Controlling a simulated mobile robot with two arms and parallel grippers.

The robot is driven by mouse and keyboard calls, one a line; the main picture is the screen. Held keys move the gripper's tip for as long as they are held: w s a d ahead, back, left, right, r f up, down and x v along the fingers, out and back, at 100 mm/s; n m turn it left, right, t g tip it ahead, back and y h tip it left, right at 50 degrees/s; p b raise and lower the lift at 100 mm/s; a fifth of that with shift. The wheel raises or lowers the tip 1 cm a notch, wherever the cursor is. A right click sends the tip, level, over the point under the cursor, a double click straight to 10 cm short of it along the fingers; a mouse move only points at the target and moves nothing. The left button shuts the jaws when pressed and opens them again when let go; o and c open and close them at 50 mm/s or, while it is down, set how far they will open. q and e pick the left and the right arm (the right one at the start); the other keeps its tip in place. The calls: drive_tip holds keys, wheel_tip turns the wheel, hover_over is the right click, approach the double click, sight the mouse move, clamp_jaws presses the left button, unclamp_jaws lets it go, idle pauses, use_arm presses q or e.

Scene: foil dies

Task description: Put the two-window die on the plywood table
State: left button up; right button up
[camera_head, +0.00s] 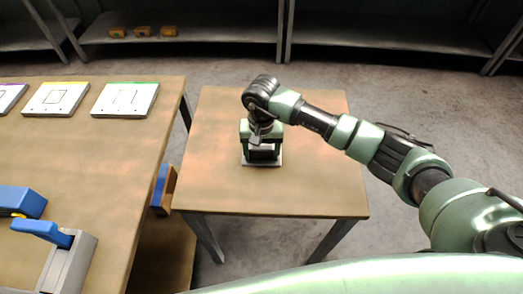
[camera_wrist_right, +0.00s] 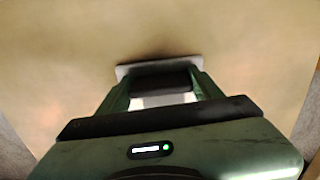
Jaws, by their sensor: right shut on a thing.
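My right gripper (camera_head: 262,150) is over the middle of the small plywood table (camera_head: 300,190), pointing down. It is shut on a die, a pale plate with a dark block on top; the plate's edge (camera_head: 262,164) shows below the fingers. In the right wrist view the gripper (camera_wrist_right: 160,88) has a finger on each side of the dark block, and the pale plate (camera_wrist_right: 125,70) shows beyond it. The plate is at or very close to the tabletop; I cannot tell whether it touches. The die's windows are hidden. My left gripper is not in view.
A longer table (camera_head: 90,190) at left carries pale plates with coloured edges, including a yellow-edged one (camera_head: 56,98) and a green-edged one (camera_head: 125,99). A grey device with a blue handle (camera_head: 42,232) stands at its front. The plywood table is otherwise clear.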

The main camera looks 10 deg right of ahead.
drive_tip(key=o, duration=1.9)
drive_tip(key=shift+r, duration=0.2)
drive_tip(key=shift+w+r, duration=0.1)
drive_tip(key=shift+r, duration=0.2)
wheel_tip(320, 180, up, 11)
drive_tip(key=b, duration=0.3)
drive_tip(key=shift+r, duration=0.1)
